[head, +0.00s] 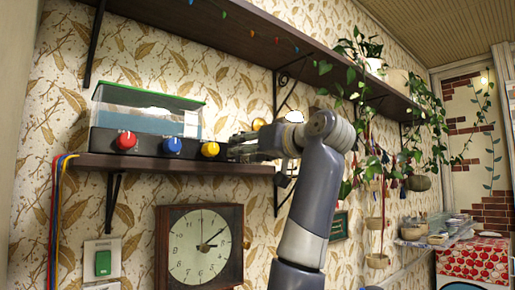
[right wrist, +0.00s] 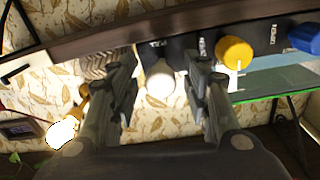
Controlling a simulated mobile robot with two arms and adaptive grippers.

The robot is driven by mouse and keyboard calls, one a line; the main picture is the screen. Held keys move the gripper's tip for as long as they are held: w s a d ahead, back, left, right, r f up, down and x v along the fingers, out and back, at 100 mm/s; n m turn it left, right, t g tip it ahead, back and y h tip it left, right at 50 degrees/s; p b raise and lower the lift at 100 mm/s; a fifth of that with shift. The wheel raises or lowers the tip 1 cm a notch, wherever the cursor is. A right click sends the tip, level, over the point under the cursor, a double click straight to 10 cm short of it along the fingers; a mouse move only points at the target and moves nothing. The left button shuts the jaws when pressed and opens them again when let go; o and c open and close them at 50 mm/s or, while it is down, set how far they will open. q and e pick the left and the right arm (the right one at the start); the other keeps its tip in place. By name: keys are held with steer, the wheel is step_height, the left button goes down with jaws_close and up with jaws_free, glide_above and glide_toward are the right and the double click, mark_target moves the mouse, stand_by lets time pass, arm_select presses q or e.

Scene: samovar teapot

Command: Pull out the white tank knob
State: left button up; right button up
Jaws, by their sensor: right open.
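The white knob (right wrist: 160,84) sits on the dark front panel in the right wrist view, between the two fingers of my right gripper (right wrist: 161,66). The fingers are open, one on each side of it, with gaps showing. In the head view my right gripper (head: 243,146) is at the right end of the panel (head: 188,140), just right of the yellow knob (head: 209,149), and hides the white knob. The clear tank (head: 150,121) with a green lid and blue contents stands behind the panel. My left gripper is not in view.
The red knob (head: 126,140) and blue knob (head: 172,145) are left of the yellow one. The panel rests on a dark wooden shelf (head: 170,164). A long upper shelf (head: 225,36) runs above, and a wall clock (head: 200,246) hangs below.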

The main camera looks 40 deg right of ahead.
steer(key=s, duration=1.2)
steer(key=shift+d, duration=0.3)
steer(key=shift+w, duration=0.1)
